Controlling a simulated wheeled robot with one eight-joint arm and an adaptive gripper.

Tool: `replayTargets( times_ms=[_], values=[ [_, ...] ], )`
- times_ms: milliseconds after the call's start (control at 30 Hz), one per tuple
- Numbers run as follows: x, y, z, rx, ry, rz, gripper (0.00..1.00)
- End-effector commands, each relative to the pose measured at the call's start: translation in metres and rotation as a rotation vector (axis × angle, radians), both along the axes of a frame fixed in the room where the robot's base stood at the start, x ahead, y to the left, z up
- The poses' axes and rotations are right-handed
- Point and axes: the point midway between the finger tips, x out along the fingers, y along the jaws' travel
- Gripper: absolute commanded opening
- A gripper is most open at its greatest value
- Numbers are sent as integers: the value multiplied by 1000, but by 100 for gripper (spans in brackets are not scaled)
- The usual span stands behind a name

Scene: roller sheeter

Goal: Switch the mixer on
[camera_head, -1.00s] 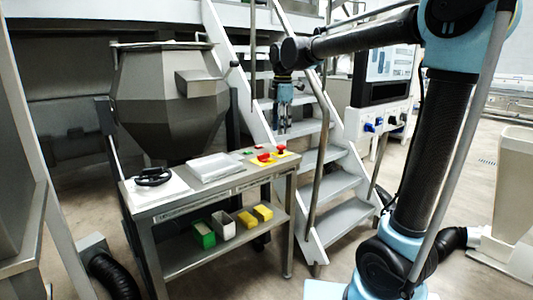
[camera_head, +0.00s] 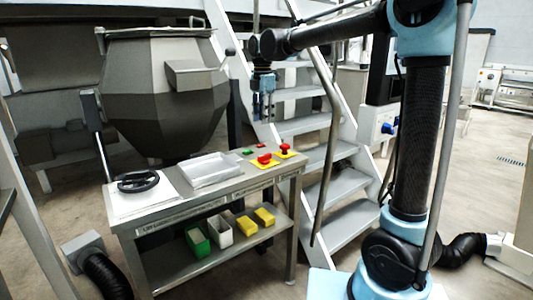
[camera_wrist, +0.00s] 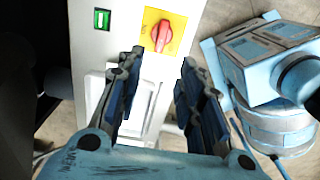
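A grey bench (camera_head: 215,187) stands in front of a large faceted steel vessel (camera_head: 165,90). On its right end are a small green button (camera_head: 248,151), a small red button (camera_head: 262,146) and two red knobs on yellow plates, a left one (camera_head: 265,158) and a right one (camera_head: 285,149). My gripper (camera_head: 263,118) points down above and behind these controls, apart from them. In the wrist view my gripper (camera_wrist: 162,58) is open and empty. Beyond its fingertips are a red rotary knob (camera_wrist: 160,40) on a yellow plate and a green switch (camera_wrist: 102,19) on a pale panel.
A white tray (camera_head: 210,170) and a black handwheel (camera_head: 138,182) lie on the bench top. A green bin (camera_head: 197,242), a white bin (camera_head: 220,232) and yellow blocks (camera_head: 255,220) sit on its lower shelf. Metal stairs with a handrail (camera_head: 328,150) rise close behind the gripper.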

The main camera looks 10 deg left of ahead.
Motion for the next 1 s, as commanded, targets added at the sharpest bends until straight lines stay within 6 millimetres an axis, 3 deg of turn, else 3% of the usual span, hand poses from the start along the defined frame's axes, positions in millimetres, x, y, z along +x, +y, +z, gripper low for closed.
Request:
replayTargets(
  times_ms=[700,1000],
  values=[
    [4,-7,-124,0,0,-12,34],
    [4,-7,-150,0,0,-12,34]
  ],
)
